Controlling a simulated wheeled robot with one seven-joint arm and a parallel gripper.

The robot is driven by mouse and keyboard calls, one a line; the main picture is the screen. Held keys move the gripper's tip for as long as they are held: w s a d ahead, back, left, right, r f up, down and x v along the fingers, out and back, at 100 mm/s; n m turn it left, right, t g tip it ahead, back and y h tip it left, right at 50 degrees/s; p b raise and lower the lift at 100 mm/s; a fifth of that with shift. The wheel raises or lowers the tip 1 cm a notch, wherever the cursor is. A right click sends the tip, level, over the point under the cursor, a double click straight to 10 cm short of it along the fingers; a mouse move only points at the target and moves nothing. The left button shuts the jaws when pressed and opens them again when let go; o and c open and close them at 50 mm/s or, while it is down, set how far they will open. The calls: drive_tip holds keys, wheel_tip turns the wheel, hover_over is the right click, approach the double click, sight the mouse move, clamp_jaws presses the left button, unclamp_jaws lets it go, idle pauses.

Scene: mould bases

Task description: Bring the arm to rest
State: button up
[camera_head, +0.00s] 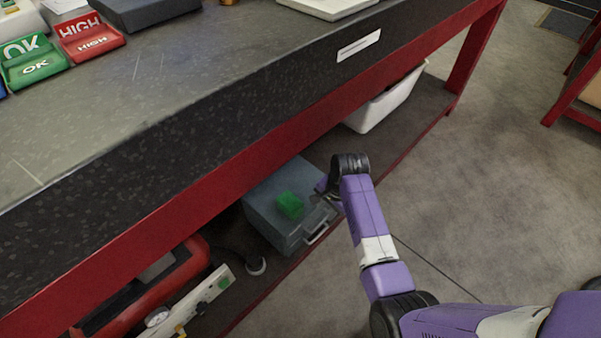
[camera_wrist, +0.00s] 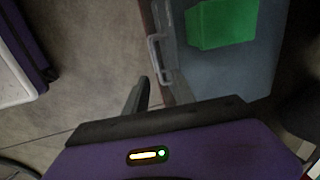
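My gripper (camera_head: 328,192) hangs low beside the workbench, next to the right end of a grey-blue metal box on the lower shelf. The arm partly hides it in the head view. In the wrist view a dark finger shape (camera_wrist: 137,97) stands up in front of the purple housing. I cannot make out a gap between two fingers. No held object shows. A green block (camera_head: 290,205) lies on top of the box (camera_head: 268,218). In the wrist view the block (camera_wrist: 222,22) and the box's handle (camera_wrist: 157,58) lie just beyond the finger.
The bench's red rail (camera_head: 300,122) and dark top (camera_head: 100,110) overhang the shelf. A white bin (camera_head: 390,103) stands on the shelf to the right, a red item (camera_head: 140,290) to the left. Open floor (camera_head: 490,180) lies right of the bench.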

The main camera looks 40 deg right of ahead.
drive_tip(key=w+d+r+n+t+h, duration=0.4)
drive_tip(key=w+d+r+t, duration=0.1)
drive_tip(key=w+d+r, duration=0.15)
wheel_tip(320, 180, up, 6)
drive_tip(key=s+a+f+n+t+h, duration=0.1)
drive_tip(key=s+a+n+t, duration=0.1)
drive_tip(key=n+t, duration=0.15)
drive_tip(key=s+a+r+n+t+y, duration=0.25)
drive_tip(key=s+a+r+n, duration=0.25)
drive_tip(key=s+a+r, duration=0.3)
drive_tip(key=s+a+r+n+t+y, duration=0.1)
drive_tip(key=s+a+r+n+t, duration=0.4)
drive_tip(key=s+a, duration=0.55)
drive_tip(key=s+a+r+g+y, duration=0.1)
drive_tip(key=s+a+r+g, duration=0.1)
drive_tip(key=s+a, duration=0.35)
drive_tip(key=s+a+r+g, duration=0.1)
drive_tip(key=s+a, duration=0.1)
drive_tip(key=s, duration=0.6)
wheel_tip(320, 180, up, 22)
drive_tip(key=p, duration=2.1)
drive_tip(key=shift+w+d+p, duration=0.2)
drive_tip(key=shift+d+p, duration=0.1)
drive_tip(key=shift+p, duration=0.1)
